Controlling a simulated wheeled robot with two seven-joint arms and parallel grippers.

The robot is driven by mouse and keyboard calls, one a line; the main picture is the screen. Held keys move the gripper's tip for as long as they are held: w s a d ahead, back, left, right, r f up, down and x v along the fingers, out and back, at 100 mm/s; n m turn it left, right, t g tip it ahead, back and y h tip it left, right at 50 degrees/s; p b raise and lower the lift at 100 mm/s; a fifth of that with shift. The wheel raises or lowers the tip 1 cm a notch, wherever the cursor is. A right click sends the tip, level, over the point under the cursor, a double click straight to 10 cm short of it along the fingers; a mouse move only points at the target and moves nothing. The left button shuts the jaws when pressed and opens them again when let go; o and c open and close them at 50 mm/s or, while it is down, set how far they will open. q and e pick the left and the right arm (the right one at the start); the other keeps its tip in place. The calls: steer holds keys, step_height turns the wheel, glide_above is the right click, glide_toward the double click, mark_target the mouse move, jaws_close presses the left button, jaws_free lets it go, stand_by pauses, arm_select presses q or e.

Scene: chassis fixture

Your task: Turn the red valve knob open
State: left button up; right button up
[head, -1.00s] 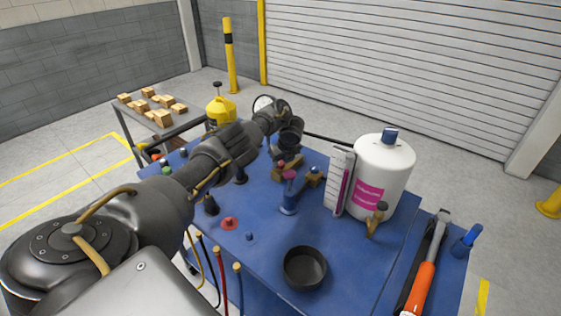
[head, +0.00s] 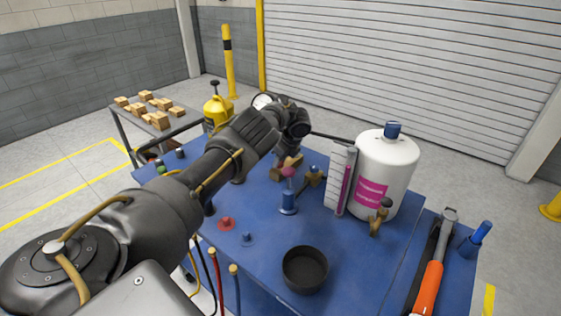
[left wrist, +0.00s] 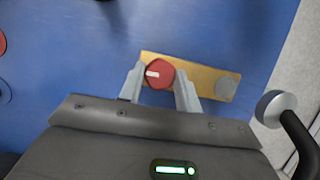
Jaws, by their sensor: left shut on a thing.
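The red valve knob (left wrist: 158,73) has a white mark on its top and sits on a brass valve body (left wrist: 206,79) on the blue bench. In the left wrist view it is between the two fingers of my left gripper (left wrist: 159,82), which is shut on it. In the head view my left arm reaches over the bench from the left, and its wrist stands above the brass body (head: 287,166). There the red knob and the fingertips are hidden or too small to tell. My right gripper is not in view.
A black bowl (head: 305,269) is near the bench front. A yellow container (head: 217,113) stands behind left.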

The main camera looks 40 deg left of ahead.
arm_select(q)
steer(key=o, duration=1)
steer(key=shift+a, duration=0.15)
steer(key=shift+c, duration=0.2)
steer(key=v, duration=1)
steer(key=shift+r+b, duration=0.35)
